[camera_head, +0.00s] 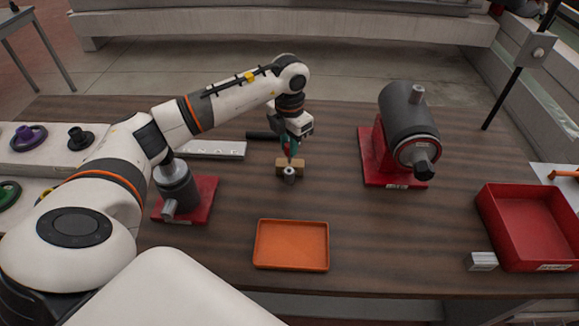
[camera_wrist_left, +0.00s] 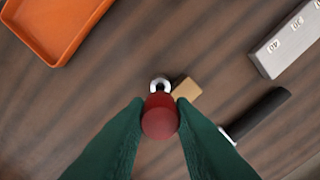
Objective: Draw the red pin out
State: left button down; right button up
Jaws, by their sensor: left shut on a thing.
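The red pin (camera_wrist_left: 160,117) shows as a round red head in the left wrist view. My left gripper (camera_head: 290,153) has its green fingers shut on it, one on each side. A small grey metal sleeve (camera_head: 289,175) stands upright in front of a small wooden block (camera_head: 297,164) on the table; its open ring (camera_wrist_left: 160,84) shows just beyond the red head. The pin's lower part is hidden by its head, so I cannot tell whether it is still inside the sleeve. My right gripper is not in view.
An orange tray (camera_head: 291,244) lies in front. Left is a grey cylinder on a red base (camera_head: 201,204); right is a larger grey machine (camera_head: 408,110). A red bin (camera_head: 527,226) and a metal block (camera_head: 481,261) are at right. A black-handled tool (camera_wrist_left: 262,110) lies near the wooden block.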

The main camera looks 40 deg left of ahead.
pick_arm(q)
jog(key=shift+r, duration=0.15)
jog(key=shift+r+p, duration=1.3)
jog(key=shift+r, duration=0.6)
